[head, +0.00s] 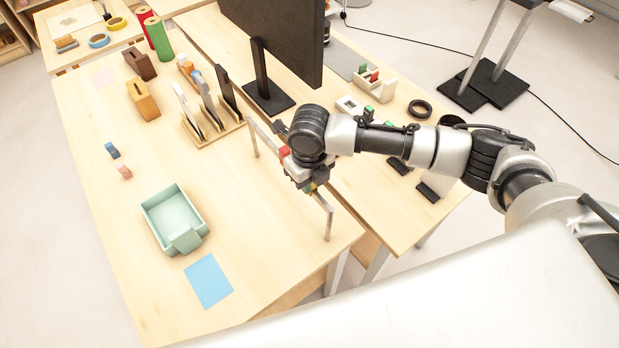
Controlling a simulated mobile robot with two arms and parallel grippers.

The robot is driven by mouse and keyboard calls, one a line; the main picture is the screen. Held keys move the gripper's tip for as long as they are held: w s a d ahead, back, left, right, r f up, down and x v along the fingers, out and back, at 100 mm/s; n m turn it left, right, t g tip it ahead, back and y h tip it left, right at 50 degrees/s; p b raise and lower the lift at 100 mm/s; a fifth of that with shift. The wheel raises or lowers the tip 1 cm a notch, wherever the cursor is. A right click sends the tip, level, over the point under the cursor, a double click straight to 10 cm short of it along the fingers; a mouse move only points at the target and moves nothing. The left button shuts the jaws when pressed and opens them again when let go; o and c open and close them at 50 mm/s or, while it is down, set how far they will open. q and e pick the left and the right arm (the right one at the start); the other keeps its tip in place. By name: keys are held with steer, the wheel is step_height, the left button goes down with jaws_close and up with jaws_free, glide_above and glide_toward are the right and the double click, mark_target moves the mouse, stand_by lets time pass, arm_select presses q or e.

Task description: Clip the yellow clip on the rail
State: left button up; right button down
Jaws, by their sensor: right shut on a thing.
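The rail (322,201) is a thin pale bar on upright end posts, standing on the near wooden table. My right gripper (308,184) is over the middle of the rail and shut on the yellow clip (312,187). Only a small yellow patch of the clip shows below the gripper; I cannot tell whether it touches the rail. A red clip (284,152) shows at the rail just behind my right wrist. My wrist and forearm hide the middle of the rail. My left gripper is not in view.
A green tray (152,212) and a blue sheet (208,280) lie to the left on the table. A wooden rack (218,134) holding upright slabs and a black monitor (285,35) stand behind the rail. The table between tray and rail is clear.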

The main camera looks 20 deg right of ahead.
steer(key=shift+f, duration=0.1)
stand_by(0.5)
steer(key=c, duration=0.9)
jaws_free()
step_height(320, 180, up, 11)
steer(key=shift+f+b, duration=0.1)
steer(key=shift+b, duration=0.9)
